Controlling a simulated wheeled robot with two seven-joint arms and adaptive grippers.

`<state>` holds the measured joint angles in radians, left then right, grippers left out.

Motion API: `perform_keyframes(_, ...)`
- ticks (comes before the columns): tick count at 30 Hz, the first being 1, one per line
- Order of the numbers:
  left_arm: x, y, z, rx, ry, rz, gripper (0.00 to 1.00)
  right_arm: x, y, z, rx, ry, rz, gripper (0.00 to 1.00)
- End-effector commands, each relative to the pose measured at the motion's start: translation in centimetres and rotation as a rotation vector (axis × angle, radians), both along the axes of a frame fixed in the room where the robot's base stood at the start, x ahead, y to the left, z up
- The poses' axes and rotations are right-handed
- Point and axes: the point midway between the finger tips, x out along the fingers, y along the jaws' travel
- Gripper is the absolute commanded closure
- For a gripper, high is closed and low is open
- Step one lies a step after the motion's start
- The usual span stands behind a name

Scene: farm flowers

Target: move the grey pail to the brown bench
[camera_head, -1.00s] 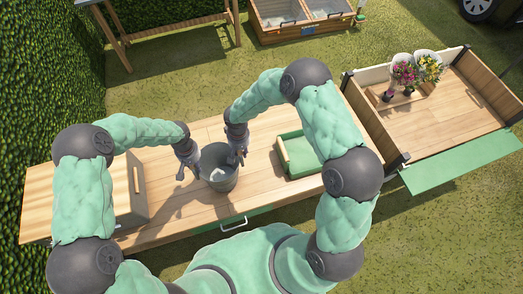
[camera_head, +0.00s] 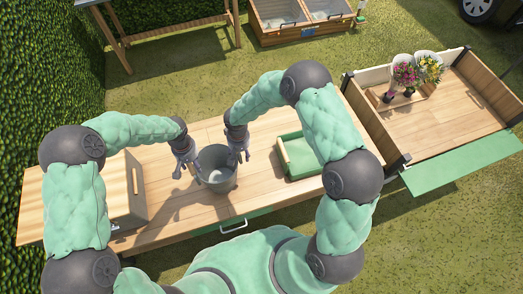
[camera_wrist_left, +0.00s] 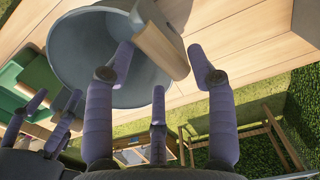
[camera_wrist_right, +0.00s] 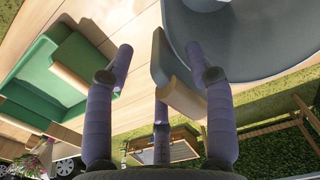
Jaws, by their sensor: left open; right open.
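The grey pail (camera_head: 218,181) stands upright on the wooden worktable, between my two grippers. It has side handles with wooden grips; one shows in the left wrist view (camera_wrist_left: 160,45), another in the right wrist view (camera_wrist_right: 182,98). My left gripper (camera_head: 189,169) is open at the pail's left side, its fingers either side of that handle. My right gripper (camera_head: 239,154) is open at the right side, its fingers either side of the other handle. Contact cannot be told. A brown wooden bench (camera_head: 170,29) stands on the grass at the back left, partly cut off.
The worktable (camera_head: 180,214) also holds a wooden box (camera_head: 125,190) at left and a green tray (camera_head: 300,157) at right. A cart (camera_head: 450,105) with flowers stands at right, a planter box (camera_head: 300,29) behind. A hedge (camera_head: 50,70) borders the left.

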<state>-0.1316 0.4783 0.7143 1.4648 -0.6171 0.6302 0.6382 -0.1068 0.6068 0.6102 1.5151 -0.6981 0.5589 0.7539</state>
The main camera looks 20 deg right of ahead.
Motion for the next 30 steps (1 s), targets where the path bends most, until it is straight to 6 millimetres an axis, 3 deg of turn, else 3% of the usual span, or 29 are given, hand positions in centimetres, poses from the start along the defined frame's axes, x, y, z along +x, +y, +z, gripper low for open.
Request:
perform_keyframes(3, 0.1, 0.0, 2.6, -0.001, -0.003, 0.0, 0.44, 0.0, 0.0, 0.0, 0.0, 0.001, 0.0, 0.45)
perform_keyframes(9, 0.0, 0.0, 6.1, 0.0, 0.0, -0.001, 0.44, -0.1, 0.0, 0.0, 0.0, 0.001, 0.001, 0.45)
perform_keyframes(19, -0.1, 0.0, 8.1, 0.001, 0.006, -0.003, 0.44, 0.0, 0.0, 0.5, -0.001, 0.0, 0.001, 0.45)
perform_keyframes(23, -0.1, 0.0, 8.1, 0.001, 0.005, -0.003, 0.44, 0.1, 0.0, 2.3, 0.0, -0.002, -0.001, 0.45)
perform_keyframes(30, -0.1, 0.0, 8.1, 0.001, 0.005, -0.002, 0.44, 0.1, 0.0, 7.1, 0.001, -0.004, 0.0, 0.45)
